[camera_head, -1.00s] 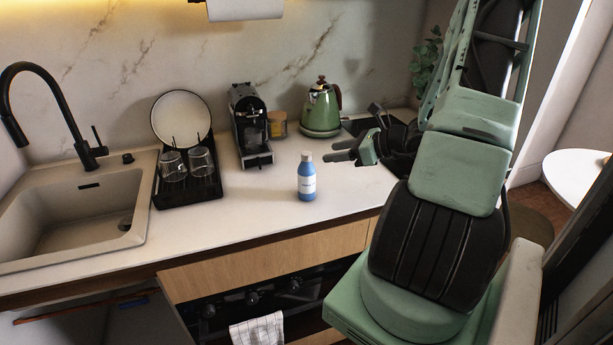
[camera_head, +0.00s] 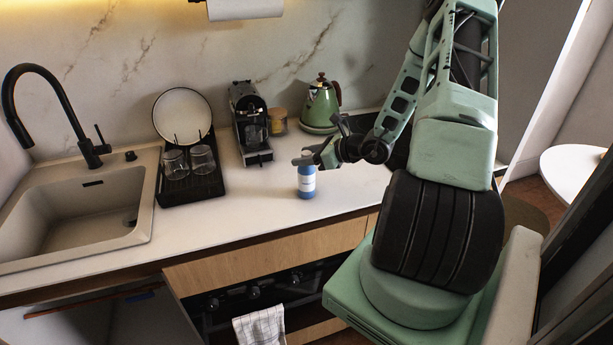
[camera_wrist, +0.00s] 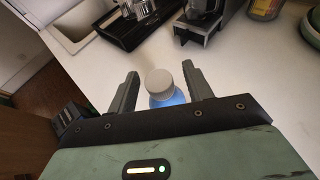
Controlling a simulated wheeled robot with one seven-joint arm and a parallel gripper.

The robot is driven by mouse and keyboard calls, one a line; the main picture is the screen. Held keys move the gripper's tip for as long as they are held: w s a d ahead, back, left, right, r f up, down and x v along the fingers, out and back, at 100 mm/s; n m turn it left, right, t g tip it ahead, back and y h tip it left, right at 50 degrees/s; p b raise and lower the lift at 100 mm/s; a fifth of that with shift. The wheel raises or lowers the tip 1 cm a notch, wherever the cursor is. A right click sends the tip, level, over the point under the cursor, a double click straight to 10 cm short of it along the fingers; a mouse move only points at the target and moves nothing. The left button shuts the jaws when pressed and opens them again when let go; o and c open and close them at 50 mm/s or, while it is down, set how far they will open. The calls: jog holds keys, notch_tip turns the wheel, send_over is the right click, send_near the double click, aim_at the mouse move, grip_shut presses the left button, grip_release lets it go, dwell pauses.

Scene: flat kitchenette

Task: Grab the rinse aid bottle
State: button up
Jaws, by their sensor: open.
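The rinse aid bottle (camera_head: 307,182) is blue with a white label and stands upright on the white counter. My gripper (camera_head: 307,157) is at the bottle's upper part. In the wrist view the bottle's white cap and blue shoulder (camera_wrist: 160,88) lie between the two open fingers (camera_wrist: 160,85), with a gap visible on each side. Its lower body is hidden behind the gripper's palm there.
A black dish rack (camera_head: 190,186) with glasses and a plate, a coffee machine (camera_head: 250,125), a jar (camera_head: 278,121) and a green kettle (camera_head: 320,105) stand behind the bottle. A sink (camera_head: 75,215) is at left. The counter in front of the rack is clear.

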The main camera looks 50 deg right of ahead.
grip_shut()
jog(key=shift+r, duration=0.15)
